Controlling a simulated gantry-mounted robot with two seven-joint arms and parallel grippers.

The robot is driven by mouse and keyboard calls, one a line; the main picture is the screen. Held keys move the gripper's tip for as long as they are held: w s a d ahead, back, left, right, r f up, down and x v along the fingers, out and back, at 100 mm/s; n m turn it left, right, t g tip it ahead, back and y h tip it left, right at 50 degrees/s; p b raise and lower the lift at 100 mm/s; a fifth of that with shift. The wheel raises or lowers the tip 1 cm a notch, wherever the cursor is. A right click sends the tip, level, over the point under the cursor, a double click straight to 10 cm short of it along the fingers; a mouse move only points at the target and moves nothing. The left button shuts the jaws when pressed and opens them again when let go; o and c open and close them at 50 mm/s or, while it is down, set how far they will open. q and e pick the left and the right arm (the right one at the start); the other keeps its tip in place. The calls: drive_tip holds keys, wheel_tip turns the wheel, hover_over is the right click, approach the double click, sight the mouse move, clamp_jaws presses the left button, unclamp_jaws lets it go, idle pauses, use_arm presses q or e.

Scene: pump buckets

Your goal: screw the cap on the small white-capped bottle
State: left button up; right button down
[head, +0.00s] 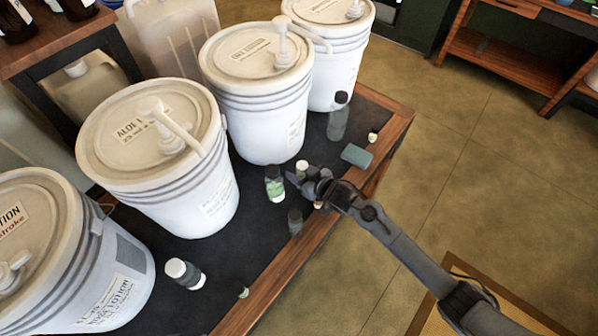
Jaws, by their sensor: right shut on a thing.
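My right gripper (300,180) comes in from the lower right, low over the near side of the dark tabletop. It is shut on a small white-capped bottle, whose white cap (302,165) shows just behind the fingertips; the fingers hide most of its body. I cannot tell whether that cap is screwed down. Another white-capped bottle (185,273), dark and bigger, is at the lower left, and a small white-topped bottle (372,137) is near the right table edge. My left gripper is not in view.
A black-capped bottle with a green label (275,184) stands close left of the gripper. A dark bottle (295,222) is just below it. Large white pump buckets (262,110) line the table's far side.

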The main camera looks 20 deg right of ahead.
drive_tip(key=c, duration=0.7)
unclamp_jaws()
drive_tip(key=shift+f, duration=0.1)
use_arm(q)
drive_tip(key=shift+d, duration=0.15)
use_arm(e)
drive_tip(key=shift+o, duration=0.9)
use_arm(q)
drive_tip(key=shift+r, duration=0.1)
use_arm(e)
drive_tip(key=shift+r, duration=0.25)
drive_tip(key=p+v, duration=0.1)
drive_tip(key=v, duration=0.9)
drive_tip(key=shift+s+p, duration=0.15)
drive_tip(key=shift+p, duration=0.25)
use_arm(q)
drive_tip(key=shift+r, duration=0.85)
use_arm(e)
drive_tip(key=shift+v, duration=0.8)
